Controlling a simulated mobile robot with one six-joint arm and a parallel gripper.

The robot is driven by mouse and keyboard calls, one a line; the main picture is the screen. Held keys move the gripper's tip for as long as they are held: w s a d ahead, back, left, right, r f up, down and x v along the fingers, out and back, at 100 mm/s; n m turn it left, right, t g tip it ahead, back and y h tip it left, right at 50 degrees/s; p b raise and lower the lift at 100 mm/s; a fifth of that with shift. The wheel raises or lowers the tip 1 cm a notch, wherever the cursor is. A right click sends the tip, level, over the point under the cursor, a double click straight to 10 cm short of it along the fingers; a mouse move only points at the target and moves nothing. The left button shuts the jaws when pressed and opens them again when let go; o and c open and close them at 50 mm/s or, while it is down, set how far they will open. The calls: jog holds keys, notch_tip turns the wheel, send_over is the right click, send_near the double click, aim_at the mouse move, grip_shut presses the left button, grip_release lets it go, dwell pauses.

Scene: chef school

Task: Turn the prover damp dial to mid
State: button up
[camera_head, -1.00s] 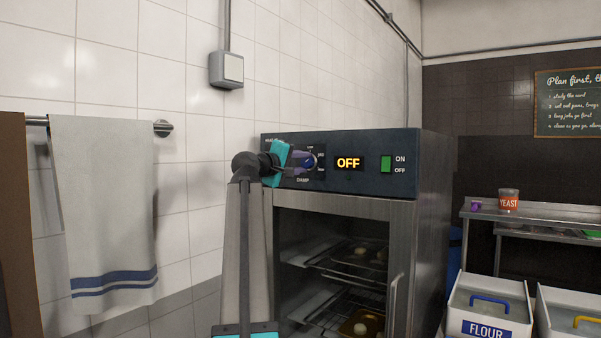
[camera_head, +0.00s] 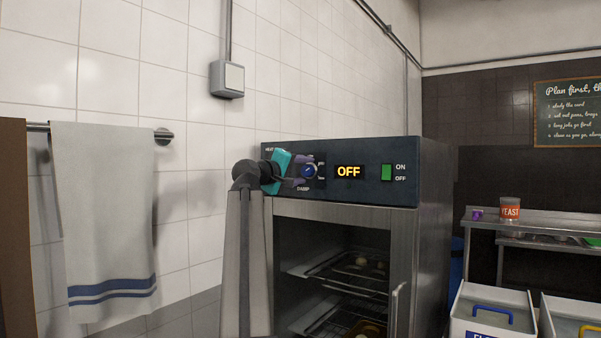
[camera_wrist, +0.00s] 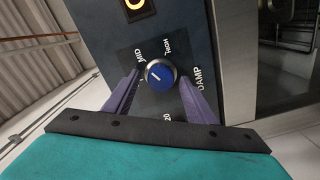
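The prover (camera_head: 430,215) is a dark blue-grey cabinet with a control panel. Its damp dial (camera_wrist: 160,74) is a round blue knob with a silver rim and a white pointer line. In the wrist view the line slants from lower left to upper right, and MID, HIGH and DAMP labels surround the knob. The dial also shows in the head view (camera_head: 309,171). My gripper (camera_wrist: 161,78) is open, with its purple fingers on either side of the dial and narrow gaps visible. In the head view my gripper partly hides the left of the panel.
The prover display (camera_head: 349,171) reads OFF, with a green switch (camera_head: 386,172) to its right. A towel (camera_head: 105,220) hangs on a wall rail at left. A shelf (camera_head: 540,220) and bins stand at right.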

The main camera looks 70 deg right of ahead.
jog(key=shift+f, duration=0.1)
jog(key=shift+v, duration=0.75)
jog(key=b+v, duration=0.2)
jog(key=v, duration=1)
jog(key=shift+a, duration=0.15)
